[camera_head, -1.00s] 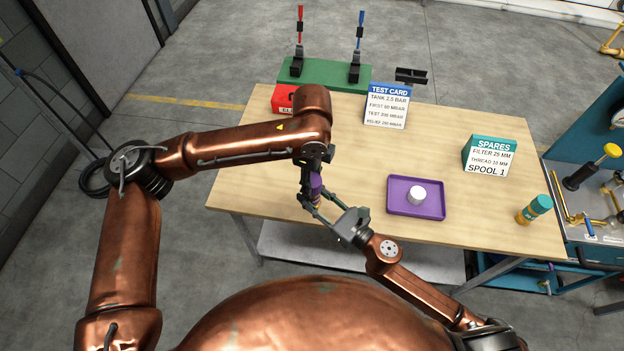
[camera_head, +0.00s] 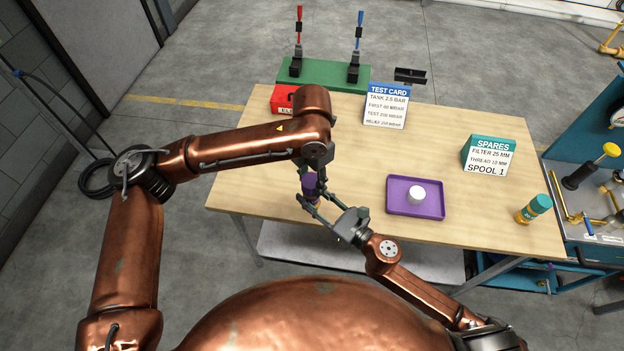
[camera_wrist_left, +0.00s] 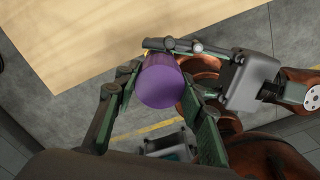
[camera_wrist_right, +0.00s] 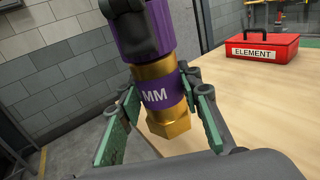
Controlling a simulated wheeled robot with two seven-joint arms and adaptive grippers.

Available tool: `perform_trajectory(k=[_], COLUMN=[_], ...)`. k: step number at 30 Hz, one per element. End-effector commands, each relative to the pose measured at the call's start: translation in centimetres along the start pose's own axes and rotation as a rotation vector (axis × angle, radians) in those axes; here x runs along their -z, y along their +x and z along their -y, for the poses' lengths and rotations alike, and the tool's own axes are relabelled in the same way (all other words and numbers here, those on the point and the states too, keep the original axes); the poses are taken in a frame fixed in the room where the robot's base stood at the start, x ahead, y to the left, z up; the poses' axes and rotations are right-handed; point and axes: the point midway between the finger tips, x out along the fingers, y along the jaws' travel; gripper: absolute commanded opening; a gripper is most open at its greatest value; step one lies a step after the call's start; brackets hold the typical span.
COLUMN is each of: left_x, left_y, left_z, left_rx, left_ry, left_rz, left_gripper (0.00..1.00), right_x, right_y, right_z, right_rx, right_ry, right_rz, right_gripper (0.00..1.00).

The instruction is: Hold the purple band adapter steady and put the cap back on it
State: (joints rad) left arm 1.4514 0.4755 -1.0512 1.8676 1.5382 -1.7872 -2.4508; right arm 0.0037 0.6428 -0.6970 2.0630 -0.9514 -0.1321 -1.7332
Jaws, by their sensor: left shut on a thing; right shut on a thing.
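The purple cap (camera_head: 310,183) is held from above by my left gripper (camera_head: 312,172), in front of the table's left front edge. In the left wrist view the cap (camera_wrist_left: 160,82) sits between that gripper's two fingers. The brass adapter with a purple band marked "MM" (camera_wrist_right: 160,95) stands upright, slightly tilted in the right wrist view, between the green-padded fingers of my right gripper (camera_wrist_right: 158,88). The cap (camera_wrist_right: 143,30) is directly on top of the brass body, its lower edge meeting it. I cannot tell whether it is fully seated.
A purple tray (camera_head: 395,208) with a white cylinder (camera_head: 416,195) lies on the wooden table (camera_head: 350,150). A red box (camera_head: 284,98), a test card (camera_head: 387,107) and a spares card (camera_head: 489,156) stand further back.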

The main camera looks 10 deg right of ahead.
Motion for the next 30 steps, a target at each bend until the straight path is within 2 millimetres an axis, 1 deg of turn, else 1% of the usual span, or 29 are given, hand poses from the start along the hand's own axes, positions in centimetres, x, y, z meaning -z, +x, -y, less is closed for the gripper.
perform_trajectory(k=[3, 6, 9, 13, 20, 21, 28, 30], left_x=[-0.09, -0.08, -0.08, -0.08, -0.09, -0.09, -0.04, -0.03], left_y=[-0.13, -0.12, -0.12, -0.12, -0.12, -0.12, -0.06, -0.04], left_z=[0.01, 0.03, 0.05, 0.06, 0.07, 0.08, 0.08, 0.08], left_rx=[-0.001, -0.001, -0.001, -0.001, -0.001, -0.001, 0.0, 0.0], left_ry=[0.22, 0.371, 0.466, 0.513, 0.513, 0.512, 0.511, 0.511], left_rz=[0.004, 0.003, 0.003, 0.003, 0.004, 0.004, 0.002, 0.001], left_gripper=[0.2, 0.2, 0.2, 0.2, 0.2, 0.38, 0.54, 0.54], right_x=[0.04, 0.05, 0.05, 0.06, 0.06, 0.06, -0.02, -0.04], right_y=[-0.01, -0.01, -0.01, -0.01, -0.01, -0.01, 0.0, 0.0], right_z=[-0.12, -0.12, -0.13, -0.13, -0.13, -0.13, -0.07, -0.06], right_rx=[-0.003, -0.003, -0.003, -0.003, -0.003, -0.003, -0.002, -0.001], right_ry=[-0.001, -0.001, -0.001, -0.001, -0.001, -0.001, -0.001, -0.001], right_rz=[-0.001, -0.001, -0.001, -0.001, -0.001, -0.001, 0.0, 0.001], right_gripper=[0.0, 0.0, 0.0, 0.0, 0.0, 0.0, 0.0, 0.0])
